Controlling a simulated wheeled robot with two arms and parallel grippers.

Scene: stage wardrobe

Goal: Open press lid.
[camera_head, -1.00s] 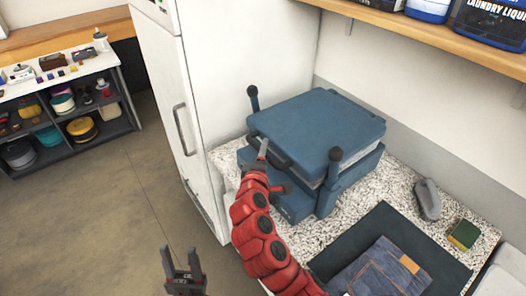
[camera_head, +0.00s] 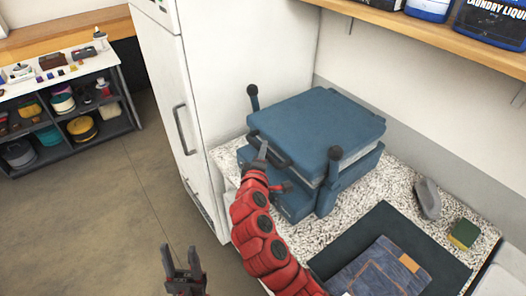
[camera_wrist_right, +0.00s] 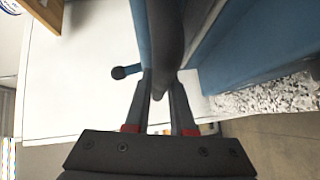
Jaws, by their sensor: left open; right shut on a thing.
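The blue press (camera_head: 318,125) sits on the speckled counter against the wall, its lid lying flat over the base. A dark handle (camera_head: 270,152) runs along the lid's front edge. My right gripper (camera_head: 262,152), on the red arm, is at that handle. In the right wrist view the fingers (camera_wrist_right: 160,100) are on either side of the dark handle bar (camera_wrist_right: 167,45) and shut on it. My left gripper (camera_head: 182,262) is open and empty, low over the floor at the bottom of the head view.
Folded jeans (camera_head: 380,270) lie on a dark mat at the front right. A grey iron-like object (camera_head: 428,199) and a sponge (camera_head: 464,233) are on the counter. A white cabinet (camera_head: 180,95) stands left; a shelf overhangs above.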

